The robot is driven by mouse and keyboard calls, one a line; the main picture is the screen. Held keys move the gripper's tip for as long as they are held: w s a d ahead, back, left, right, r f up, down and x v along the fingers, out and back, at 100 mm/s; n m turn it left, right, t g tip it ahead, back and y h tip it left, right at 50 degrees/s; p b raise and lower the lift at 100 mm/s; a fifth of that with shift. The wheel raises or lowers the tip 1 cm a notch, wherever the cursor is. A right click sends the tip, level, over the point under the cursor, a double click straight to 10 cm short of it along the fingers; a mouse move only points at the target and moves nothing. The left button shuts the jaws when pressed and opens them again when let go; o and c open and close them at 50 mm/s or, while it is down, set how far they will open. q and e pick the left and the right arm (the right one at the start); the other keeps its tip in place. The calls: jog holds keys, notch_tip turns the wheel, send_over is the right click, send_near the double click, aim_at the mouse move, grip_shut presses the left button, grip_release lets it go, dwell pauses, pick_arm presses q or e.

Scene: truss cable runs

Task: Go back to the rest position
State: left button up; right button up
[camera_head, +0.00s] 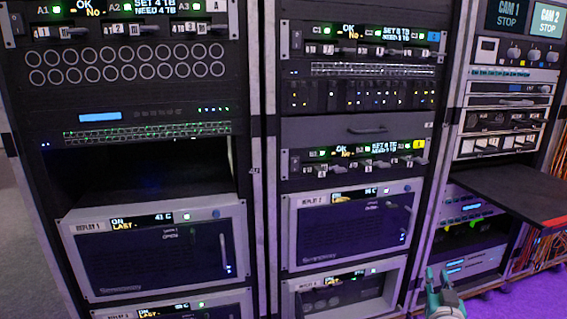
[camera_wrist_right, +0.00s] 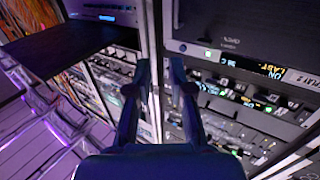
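My right gripper (camera_head: 438,278) shows at the lower right of the head view, in front of the lower part of the racks. In the right wrist view its two dark fingers (camera_wrist_right: 160,75) stand apart with a visible gap, and nothing is held between them. My left gripper is in neither view.
A left rack (camera_head: 155,260) and a middle rack (camera_head: 345,218) hold replay units and panels. A dark shelf (camera_head: 510,192) sticks out from the right rack, above and right of my right gripper. Orange cables (camera_head: 548,250) hang at the far right, over purple-lit floor (camera_head: 510,300).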

jog(key=s+a+f+n+g+y, duration=0.1)
jog(key=s+a+f+g+y, duration=0.2)
jog(key=f, duration=0.5)
jog(key=s+a+f+n+g+y, duration=0.1)
jog(key=s+a+f, duration=0.1)
jog(key=a+f, duration=0.45)
jog(key=s+a+f+g+y, duration=0.2)
jog(key=s+a+f, duration=0.15)
jog(key=f, duration=0.55)
jog(key=s+a+f+g+y, duration=0.1)
jog(key=s+a+f+g, duration=0.3)
jog(key=s, duration=0.4)
jog(key=s+a+f+g+y, duration=0.1)
jog(key=s+a+f+g, duration=0.2)
jog(key=s, duration=0.6)
jog(key=s+a+f+g+y, duration=0.2)
jog(key=s+a+f+g, duration=0.2)
jog(key=s, duration=0.4)
notch_tip(320, 180, up, 38)
jog(key=p, duration=3.8)
jog(key=shift+w+p, duration=0.2)
jog(key=shift+p, duration=0.1)
jog(key=shift+f, duration=0.1)
